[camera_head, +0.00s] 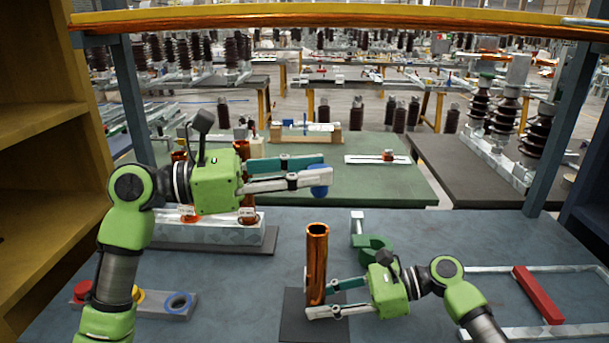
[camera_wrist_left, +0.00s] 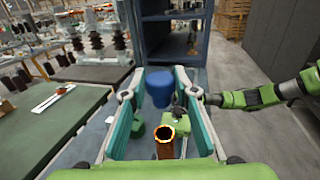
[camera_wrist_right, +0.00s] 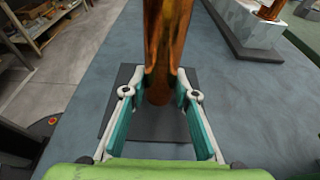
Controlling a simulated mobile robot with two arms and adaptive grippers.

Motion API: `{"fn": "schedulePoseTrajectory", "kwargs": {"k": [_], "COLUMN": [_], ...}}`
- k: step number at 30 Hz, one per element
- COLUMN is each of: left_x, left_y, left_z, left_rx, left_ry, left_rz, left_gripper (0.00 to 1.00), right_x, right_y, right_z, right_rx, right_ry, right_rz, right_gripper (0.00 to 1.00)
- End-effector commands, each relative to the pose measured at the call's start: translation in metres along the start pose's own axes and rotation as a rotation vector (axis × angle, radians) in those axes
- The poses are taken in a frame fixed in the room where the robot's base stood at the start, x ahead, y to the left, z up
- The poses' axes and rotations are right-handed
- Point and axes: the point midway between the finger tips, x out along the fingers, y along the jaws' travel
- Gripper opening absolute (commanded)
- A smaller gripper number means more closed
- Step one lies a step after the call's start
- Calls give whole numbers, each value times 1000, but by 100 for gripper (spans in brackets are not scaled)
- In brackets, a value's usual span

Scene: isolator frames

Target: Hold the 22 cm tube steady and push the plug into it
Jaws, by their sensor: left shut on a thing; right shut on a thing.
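The copper-coloured tube (camera_head: 317,262) stands upright on a dark square pad (camera_head: 300,325); its open top shows in the left wrist view (camera_wrist_left: 164,133). My right gripper (camera_head: 322,298) is shut on the tube's lower part, and the right wrist view shows the tube (camera_wrist_right: 166,45) between its fingers. The blue plug (camera_head: 322,178) is at the fingertips of my left gripper (camera_head: 318,172), which is shut on it. The plug appears above the tube's open top, apart from it. It also shows in the left wrist view (camera_wrist_left: 160,84). Part of the plug is hidden by a finger.
A green clamp-like part (camera_head: 372,246) stands right of the tube. A grey holder (camera_head: 150,309) with coloured rings is at lower left. A metal block (camera_head: 205,234) with copper tubes stands behind left. A red bar (camera_head: 537,294) lies across a pale frame at right.

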Motion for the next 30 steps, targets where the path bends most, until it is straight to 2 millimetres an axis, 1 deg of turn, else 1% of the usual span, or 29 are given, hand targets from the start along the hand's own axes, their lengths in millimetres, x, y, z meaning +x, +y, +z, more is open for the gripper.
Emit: {"fn": "schedulePoseTrajectory", "kwargs": {"k": [4,7,21,27,30], "left_x": [-1,-1,-1,-1,-1], "left_y": [0,0,1,0,0], "left_z": [0,-5,-46,-56,-58], "left_rx": [2,-1,-2,0,0], "left_ry": [3,3,2,2,2], "left_rz": [3,2,3,3,3], "left_gripper": [13,13,13,13,13], "right_x": [0,0,0,0,0], "right_y": [0,0,0,0,0], "right_z": [-1,-1,-1,-1,-1], "right_rx": [1,1,1,1,1], "right_ry": [1,1,2,2,2], "right_rz": [0,0,1,1,1], "right_gripper": [15,15,15,15,15]}}
